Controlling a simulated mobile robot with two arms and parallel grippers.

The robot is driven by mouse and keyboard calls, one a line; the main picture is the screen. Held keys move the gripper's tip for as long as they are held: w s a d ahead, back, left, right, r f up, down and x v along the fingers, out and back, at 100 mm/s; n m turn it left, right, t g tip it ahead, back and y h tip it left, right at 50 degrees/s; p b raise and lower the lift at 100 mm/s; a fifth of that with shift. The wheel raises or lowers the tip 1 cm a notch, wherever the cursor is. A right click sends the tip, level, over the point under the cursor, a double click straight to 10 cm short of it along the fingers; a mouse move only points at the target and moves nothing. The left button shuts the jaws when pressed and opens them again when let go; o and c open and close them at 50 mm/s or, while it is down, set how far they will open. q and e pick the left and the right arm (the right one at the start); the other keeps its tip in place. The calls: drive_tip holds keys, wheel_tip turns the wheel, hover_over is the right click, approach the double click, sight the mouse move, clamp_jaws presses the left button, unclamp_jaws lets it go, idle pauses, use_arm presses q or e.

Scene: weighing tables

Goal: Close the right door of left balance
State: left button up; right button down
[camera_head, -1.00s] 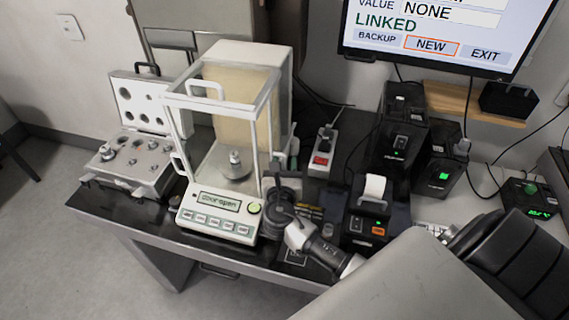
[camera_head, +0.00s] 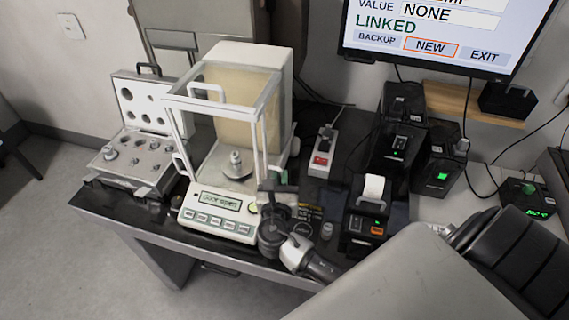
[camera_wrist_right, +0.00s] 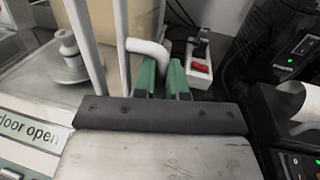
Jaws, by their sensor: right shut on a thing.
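The left balance (camera_head: 250,52) stands on the dark table, a glass-walled case with a white frame. Its display (camera_head: 219,201) reads "door open". A metal weight (camera_head: 235,160) sits on its pan. My right gripper (camera_head: 275,188) is at the balance's front right corner. In the right wrist view, its green fingers (camera_wrist_right: 163,78) are shut on the white handle (camera_wrist_right: 143,46) of the right door. The handle's end runs down between the fingers. The door's glass is hard to make out, so its exact opening cannot be told. My left gripper is not in view.
An open weight case (camera_head: 135,160) stands left of the balance. A power strip with a red switch (camera_head: 321,160) and a printer (camera_head: 365,225) stand to the right. A monitor (camera_head: 440,35) hangs above. Table room around my right gripper is tight.

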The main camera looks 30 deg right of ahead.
drive_tip(key=v, duration=0.3)
drive_tip(key=shift+w+a+f, duration=0.15)
drive_tip(key=shift+a, duration=0.15)
drive_tip(key=c, duration=1.4)
unclamp_jaws()
drive_tip(key=shift+o, duration=1.1)
drive_tip(key=shift+a, duration=0.1)
drive_tip(key=b+v, duration=0.2)
drive_tip(key=v, duration=0.9)
